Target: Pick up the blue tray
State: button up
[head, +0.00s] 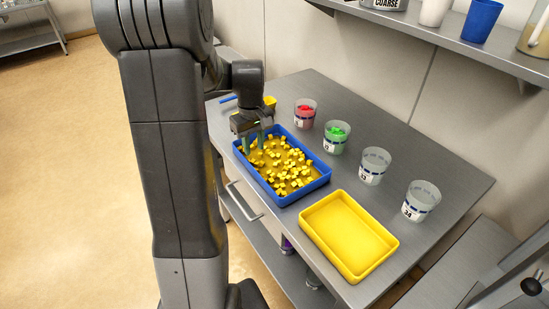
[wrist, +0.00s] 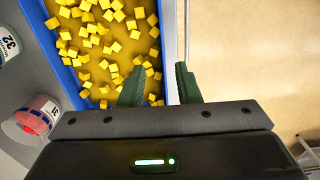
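The blue tray (head: 309,193) lies flat on the grey bench and holds many loose yellow cubes on a yellow-brown layer. My gripper (head: 255,143) is over the tray's far-left end, pointing down. In the wrist view the blue tray (wrist: 170,30) fills the upper middle. My gripper (wrist: 160,85) is open there, one finger on the inner side of the tray's right wall and the other on the outer side. I see a gap between each finger and the wall, and cannot tell how deep the fingertips reach.
A yellow tray (head: 390,243) sits right of the blue tray. Behind stand a cup with red pieces (head: 304,115), a cup with green pieces (head: 337,137) and two clear cups (head: 374,166) (head: 420,202). A wall shelf (head: 470,48) holds containers. Open floor lies left.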

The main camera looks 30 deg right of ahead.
aim_at(253, 168)
notch_tip(253, 168, down, 5)
jog(key=shift+f, duration=0.1)
jog(key=shift+w+a+f+p, duration=0.15)
jog(key=shift+f+p, duration=0.25)
jog(key=shift+f, duration=0.95)
jog(key=shift+w+a+f+p, duration=0.1)
jog(key=shift+f+p, duration=0.3)
jog(key=shift+f, duration=0.9)
grip_shut()
